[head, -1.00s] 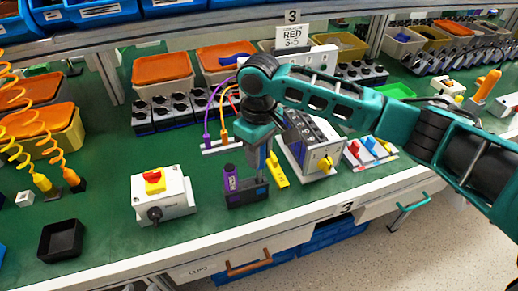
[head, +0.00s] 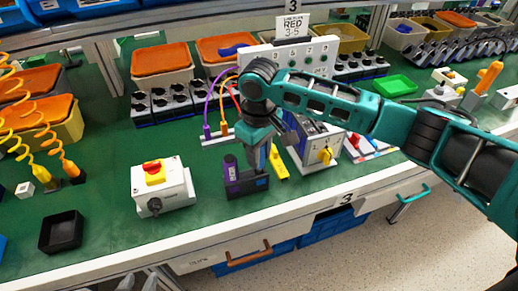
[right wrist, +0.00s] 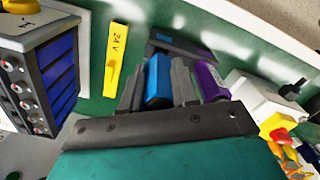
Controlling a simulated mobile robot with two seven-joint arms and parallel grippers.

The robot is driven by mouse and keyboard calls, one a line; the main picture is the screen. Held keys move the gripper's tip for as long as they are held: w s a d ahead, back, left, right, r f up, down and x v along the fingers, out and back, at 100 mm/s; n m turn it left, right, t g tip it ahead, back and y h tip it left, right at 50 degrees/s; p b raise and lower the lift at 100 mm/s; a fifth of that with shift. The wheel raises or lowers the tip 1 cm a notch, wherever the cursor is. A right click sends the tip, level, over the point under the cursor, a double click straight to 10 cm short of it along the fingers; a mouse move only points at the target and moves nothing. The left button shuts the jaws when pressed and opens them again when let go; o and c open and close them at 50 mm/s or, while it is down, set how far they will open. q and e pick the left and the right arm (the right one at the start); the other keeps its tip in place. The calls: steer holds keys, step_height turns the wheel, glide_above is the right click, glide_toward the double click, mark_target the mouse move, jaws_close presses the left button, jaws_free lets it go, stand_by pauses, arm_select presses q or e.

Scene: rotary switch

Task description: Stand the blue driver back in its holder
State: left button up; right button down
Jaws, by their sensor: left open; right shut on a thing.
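The blue driver (right wrist: 158,80) sits between the fingers of my right gripper in the right wrist view. In the head view that gripper (head: 259,168) points down at the right part of the dark holder (head: 249,188), shut on the driver and mostly covering it. The holder also shows beyond the fingers in the right wrist view (right wrist: 188,48). A purple driver (head: 231,173) stands in the left part of the holder. I cannot tell how far the blue driver's tip is in its hole. My left gripper is not in view.
A yellow 24 V piece (head: 278,164) lies close right of the holder, with a grey device (head: 316,145) beyond it. A white switch box (head: 163,188) with a red button stands left. A black tray (head: 61,232) lies at far left. Green bench is clear in front.

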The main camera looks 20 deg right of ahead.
steer(key=shift+f, duration=1.25)
steer(key=c, duration=0.8)
jaws_free()
step_height(320, 180, up, 13)
steer(key=shift+f, duration=0.1)
